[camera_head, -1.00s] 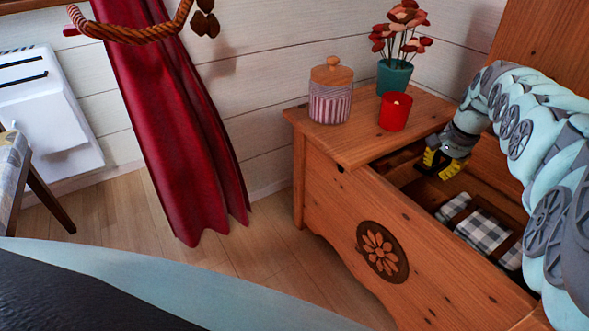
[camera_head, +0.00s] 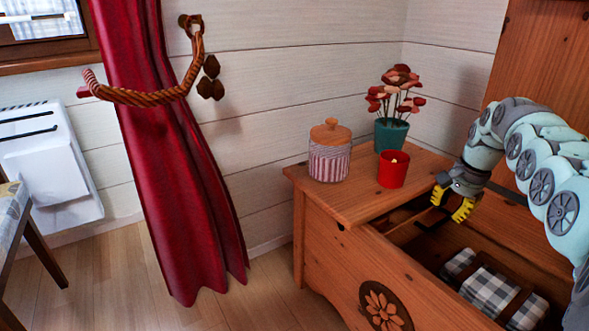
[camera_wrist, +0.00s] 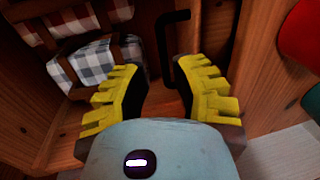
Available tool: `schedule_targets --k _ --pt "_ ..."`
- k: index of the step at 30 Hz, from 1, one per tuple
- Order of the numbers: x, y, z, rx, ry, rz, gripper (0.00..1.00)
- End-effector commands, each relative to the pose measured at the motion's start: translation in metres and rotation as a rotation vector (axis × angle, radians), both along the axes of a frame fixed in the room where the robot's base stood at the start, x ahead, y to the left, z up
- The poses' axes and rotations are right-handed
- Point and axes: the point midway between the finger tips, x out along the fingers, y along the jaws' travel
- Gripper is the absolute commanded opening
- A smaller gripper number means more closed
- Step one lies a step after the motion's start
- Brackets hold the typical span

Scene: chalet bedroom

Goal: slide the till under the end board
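The chest's end board (camera_head: 335,200) is the wooden top piece at its left end. The till (camera_head: 404,232) appears as a wooden piece inside the open chest, beside the board's edge and partly hidden; how far it reaches under the board I cannot tell. My gripper (camera_head: 452,203), with yellow ridged fingers, is open over the chest opening near the handle. In the wrist view my gripper (camera_wrist: 160,78) has its fingers apart and nothing visibly clamped; the handle lies beyond them.
A striped jar (camera_head: 329,160), a red candle (camera_head: 393,170) and a potted flower (camera_head: 391,136) stand on the end board, close to my gripper. Checked cloth (camera_head: 490,290) lies in the chest. A red curtain (camera_head: 170,170) hangs left of the chest.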

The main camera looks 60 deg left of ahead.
Motion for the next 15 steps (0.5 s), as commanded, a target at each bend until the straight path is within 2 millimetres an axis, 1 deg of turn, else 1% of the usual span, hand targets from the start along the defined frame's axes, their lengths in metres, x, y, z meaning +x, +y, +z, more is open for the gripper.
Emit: schedule_targets --k 1,3,7,12,15 --pt "0.003 -0.004 0.011 0.004 -0.007 -0.005 0.25" --pt "0.002 -0.005 0.023 0.003 -0.004 -0.004 0.25" --pt "0.002 -0.009 0.044 0.002 -0.005 -0.004 0.25" --pt "0.001 -0.013 0.06 -0.002 -0.002 -0.004 0.25" --pt "0.001 -0.014 0.064 -0.001 -0.002 -0.004 0.25"
